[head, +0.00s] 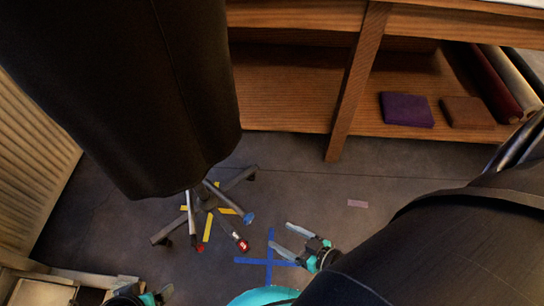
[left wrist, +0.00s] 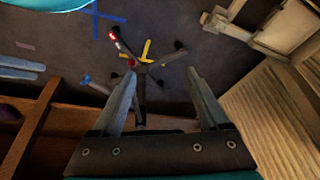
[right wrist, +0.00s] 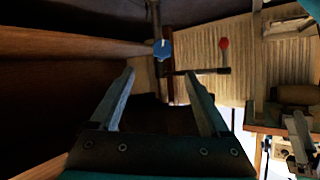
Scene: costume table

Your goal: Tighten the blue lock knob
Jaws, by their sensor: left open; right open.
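The blue lock knob (head: 248,217) is a small blue piece low on the wheeled stand under a dark draped form. It also shows in the right wrist view (right wrist: 162,48), round with a white mark, just past and between the fingertips without contact. In the left wrist view it is a small blue spot (left wrist: 86,79). My right gripper (head: 279,235) is open and empty, right of the knob and above the floor; its fingers also show in the right wrist view (right wrist: 160,73). My left gripper (left wrist: 163,74) is open and empty, mostly out of the head view at the bottom left.
The dark draped form (head: 150,90) hangs over the stand. A red knob with a white mark (head: 243,245) sits near the blue one. A wooden shelf unit (head: 290,90) holds folded cloth and rolls. A blue tape cross (head: 270,262) marks clear floor.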

